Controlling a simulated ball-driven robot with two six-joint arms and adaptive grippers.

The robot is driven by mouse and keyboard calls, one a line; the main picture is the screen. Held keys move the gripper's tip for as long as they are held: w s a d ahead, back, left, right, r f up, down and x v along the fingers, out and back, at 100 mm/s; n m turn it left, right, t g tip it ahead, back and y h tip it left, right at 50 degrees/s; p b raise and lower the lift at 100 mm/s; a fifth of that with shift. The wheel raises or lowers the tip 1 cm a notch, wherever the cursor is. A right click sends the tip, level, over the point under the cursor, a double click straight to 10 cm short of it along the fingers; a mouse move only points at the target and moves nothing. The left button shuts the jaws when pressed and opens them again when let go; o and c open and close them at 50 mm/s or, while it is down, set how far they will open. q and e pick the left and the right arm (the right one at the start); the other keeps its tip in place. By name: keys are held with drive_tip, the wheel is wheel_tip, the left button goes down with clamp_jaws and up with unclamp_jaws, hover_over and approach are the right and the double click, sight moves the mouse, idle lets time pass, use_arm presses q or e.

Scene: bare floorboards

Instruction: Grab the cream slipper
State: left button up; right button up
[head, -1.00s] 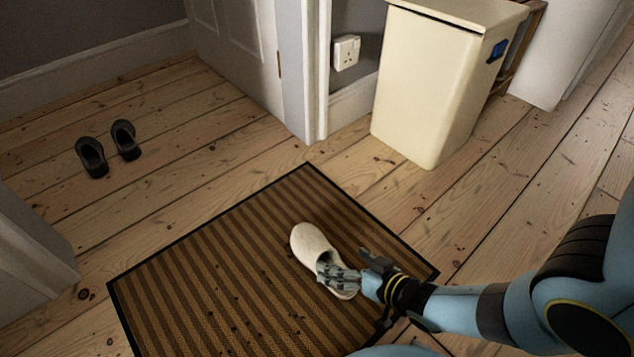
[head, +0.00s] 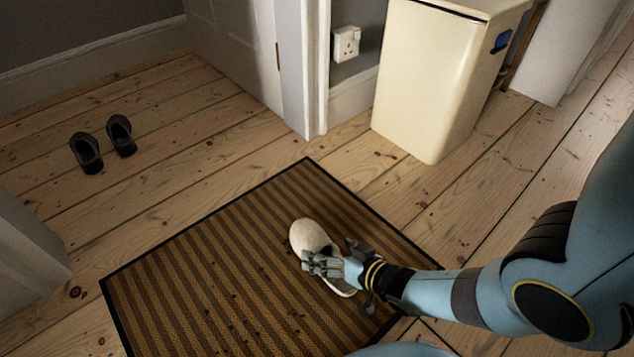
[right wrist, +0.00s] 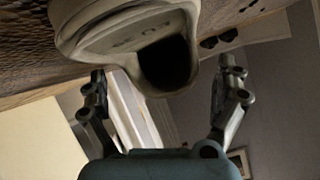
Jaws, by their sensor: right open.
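The cream slipper (head: 308,236) lies on the striped brown doormat, its closed toe pointing up and left in the head view. My right gripper (head: 328,257) is over the slipper's opening and hides part of it. In the right wrist view the slipper (right wrist: 110,35) fills the upper middle, with its dark opening facing the camera. I cannot tell whether a finger touches the slipper. My left gripper is not in view.
The doormat (head: 200,270) lies flat on floorboards. A pair of dark slippers (head: 103,145) stands on the floor at the left. A cream bin (head: 430,85) stands beyond the mat, near a door frame (head: 303,70). The floor between mat and dark slippers is clear.

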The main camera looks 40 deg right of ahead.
drive_tip(key=c, duration=1.4)
